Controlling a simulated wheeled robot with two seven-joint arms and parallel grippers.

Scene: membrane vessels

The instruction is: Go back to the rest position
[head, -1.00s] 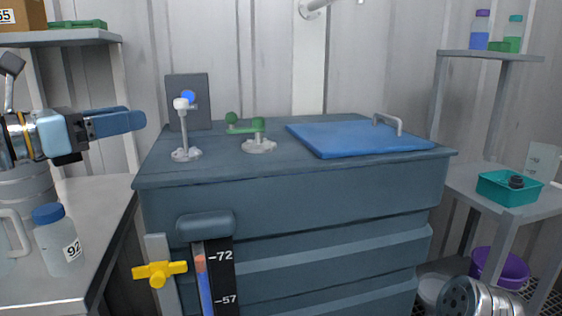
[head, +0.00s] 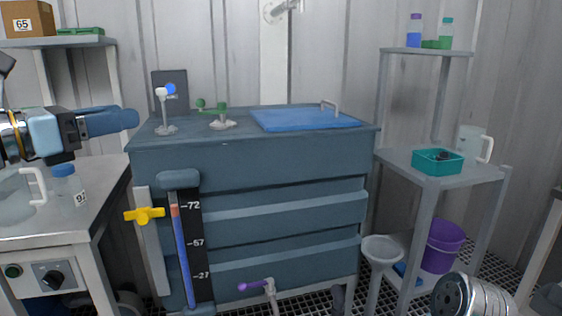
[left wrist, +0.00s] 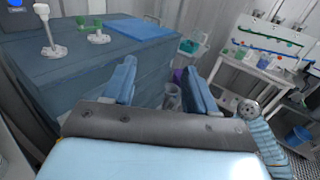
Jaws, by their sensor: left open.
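My left gripper (head: 112,122) reaches in from the left in the head view, above the left bench and left of the big blue-grey vessel (head: 250,160). In the left wrist view my left gripper (left wrist: 160,92) shows two blue fingers wide apart with nothing between them. It touches nothing that I can see. A silver rounded part of my right arm shows at the bottom right of the head view; my right gripper is not visible.
The left bench (head: 105,190) holds a blue-capped bottle (head: 66,185) and a jug. The vessel has a blue lid (head: 305,119), valves on top and a yellow handle (head: 144,215). At right, a shelf unit holds a teal tray (head: 437,161) and a purple bucket (head: 443,247).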

